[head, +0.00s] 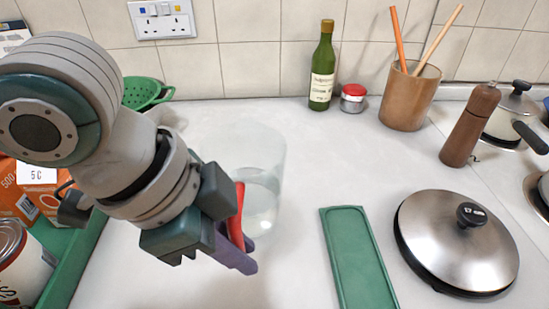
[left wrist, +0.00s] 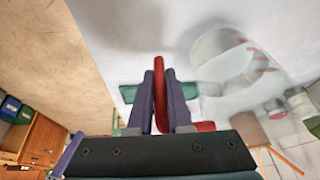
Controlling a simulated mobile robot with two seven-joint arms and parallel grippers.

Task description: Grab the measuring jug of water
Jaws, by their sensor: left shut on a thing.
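The measuring jug (head: 262,160) is clear, with water in its lower part, and appears upright over the white worktop. It also shows in the left wrist view (left wrist: 225,45), with red marks on its wall. My left gripper (head: 238,250) is at the jug's left front side, its purple fingers shut on the red handle (head: 239,200). In the left wrist view the handle (left wrist: 159,90) stands between the two fingers (left wrist: 160,105). Whether the jug's base touches the worktop, I cannot tell. My right gripper is not in view.
A green tray (head: 358,262) and a steel lid (head: 457,240) lie to the right. A green bottle (head: 322,70), a red-topped jar (head: 353,98) and a wooden utensil pot (head: 408,98) stand behind. A pepper mill (head: 470,125) is at right. Bare worktop surrounds the jug.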

